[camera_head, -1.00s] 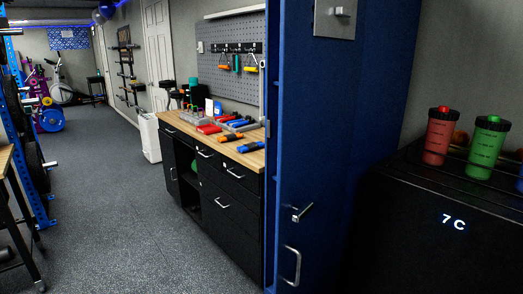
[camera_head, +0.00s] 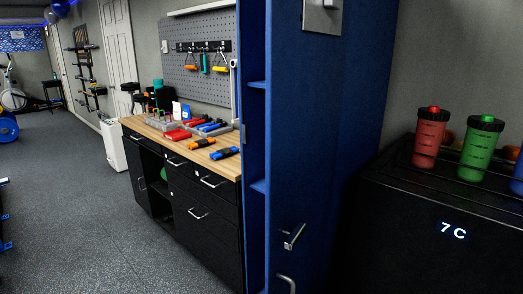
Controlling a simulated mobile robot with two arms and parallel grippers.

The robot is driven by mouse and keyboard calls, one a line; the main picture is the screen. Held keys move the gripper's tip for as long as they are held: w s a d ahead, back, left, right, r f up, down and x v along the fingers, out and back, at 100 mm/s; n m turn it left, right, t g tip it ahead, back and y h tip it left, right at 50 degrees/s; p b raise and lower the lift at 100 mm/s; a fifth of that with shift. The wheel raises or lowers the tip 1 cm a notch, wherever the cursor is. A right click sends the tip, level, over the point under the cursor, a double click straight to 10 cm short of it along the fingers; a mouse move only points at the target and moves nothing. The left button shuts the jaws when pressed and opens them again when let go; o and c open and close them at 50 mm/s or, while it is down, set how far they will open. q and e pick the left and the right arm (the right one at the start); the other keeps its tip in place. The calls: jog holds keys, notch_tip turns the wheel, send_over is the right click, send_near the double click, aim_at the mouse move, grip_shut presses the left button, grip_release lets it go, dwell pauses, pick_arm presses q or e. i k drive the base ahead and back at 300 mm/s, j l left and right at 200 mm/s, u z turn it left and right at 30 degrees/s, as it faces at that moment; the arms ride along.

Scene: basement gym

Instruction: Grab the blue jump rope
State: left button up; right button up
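A blue-and-black item (camera_head: 224,153) lies on the near end of the wooden workbench top (camera_head: 168,131). It may be the blue jump rope, but its cord is not clear at this size. An orange-and-black item (camera_head: 202,143) of similar shape lies just beyond it. Other blue pieces (camera_head: 209,126) sit farther back beside red ones, too small to name. Neither of my grippers shows in the head view.
A tall blue cabinet (camera_head: 300,170) stands at the near end of the bench, its inner shelves partly visible. A black fridge (camera_head: 425,225) with red (camera_head: 429,140) and green (camera_head: 481,150) bottles is on the right.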

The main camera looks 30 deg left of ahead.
aim_at(226, 152)
jog(key=i+j, duration=0.1)
jog(key=j, duration=0.35)
jog(key=i+j, duration=0.15)
jog(key=j, duration=0.35)
jog(key=i+j, duration=0.1)
jog(key=j, duration=0.35)
jog(key=i+j, duration=0.1)
jog(key=j, duration=0.35)
jog(key=i+j, duration=0.15)
jog(key=j, duration=0.35)
jog(key=i+j, duration=0.1)
jog(key=j, duration=0.35)
jog(key=i+j, duration=0.1)
jog(key=j, duration=0.35)
